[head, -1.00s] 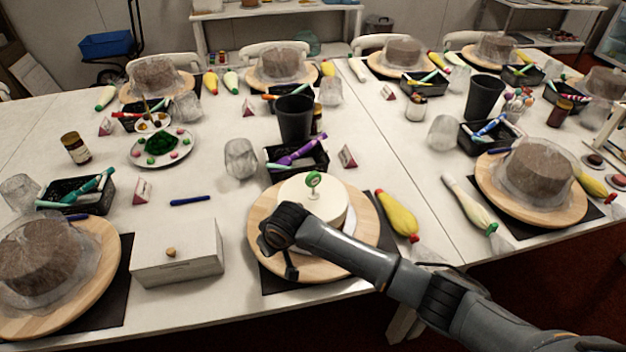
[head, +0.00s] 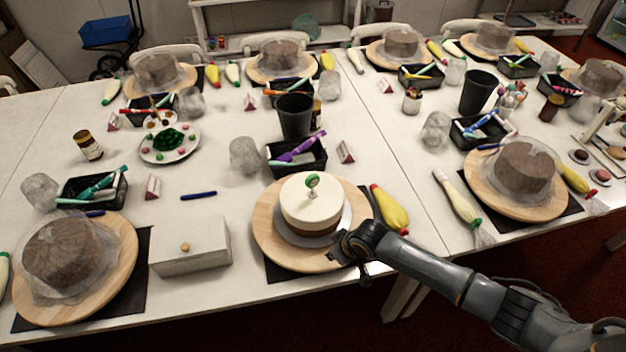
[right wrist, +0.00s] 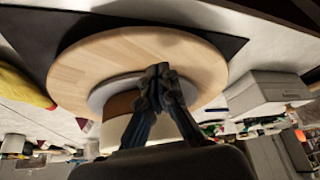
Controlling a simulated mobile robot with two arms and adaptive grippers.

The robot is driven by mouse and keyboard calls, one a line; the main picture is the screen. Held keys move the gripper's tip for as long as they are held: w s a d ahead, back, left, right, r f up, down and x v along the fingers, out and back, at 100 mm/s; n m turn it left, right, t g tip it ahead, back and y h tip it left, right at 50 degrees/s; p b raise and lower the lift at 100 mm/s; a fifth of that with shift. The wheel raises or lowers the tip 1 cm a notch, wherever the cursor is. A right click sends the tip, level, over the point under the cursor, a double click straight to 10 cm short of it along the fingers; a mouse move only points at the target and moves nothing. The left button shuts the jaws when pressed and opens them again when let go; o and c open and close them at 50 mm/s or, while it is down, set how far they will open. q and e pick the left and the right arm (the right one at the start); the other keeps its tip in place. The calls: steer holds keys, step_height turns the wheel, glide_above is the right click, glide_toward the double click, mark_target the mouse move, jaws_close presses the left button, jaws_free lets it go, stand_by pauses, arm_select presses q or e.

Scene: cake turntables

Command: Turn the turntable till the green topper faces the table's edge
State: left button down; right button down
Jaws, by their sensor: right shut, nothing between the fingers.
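The wooden turntable (head: 272,239) is at the front middle of the table in the head view. A white cake with a brown lower band (head: 311,207) stands on it. The small green topper (head: 313,181) stands upright on the cake; its exact facing is hard to tell. My right gripper (head: 349,252) is at the turntable's front right rim, beside the cake. In the right wrist view, its fingers (right wrist: 158,82) are together and empty over the wooden turntable (right wrist: 90,70); contact is unclear. The cake's side (right wrist: 119,106) is partly hidden behind them. My left gripper is not in view.
A white box (head: 190,247) stands left of the turntable. A yellow piping bag (head: 389,208) lies close on its right. A black tray of pens (head: 297,157) and a dark cup (head: 295,116) are behind. The table's front edge is close to the turntable.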

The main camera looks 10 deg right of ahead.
mark_target(335, 263)
steer(key=shift+d, duration=0.45)
steer(key=shift+a, duration=0.1)
steer(key=shift+f, duration=0.15)
steer(key=shift+f+b, duration=1.05)
steer(key=shift+f, duration=0.3)
steer(key=shift+a+r, duration=0.1)
steer(key=shift+a, duration=0.15)
steer(key=shift+s+a+p, duration=0.1)
steer(key=shift+a+p, duration=0.45)
steer(key=shift+a, duration=1.05)
steer(key=shift+a, duration=0.1)
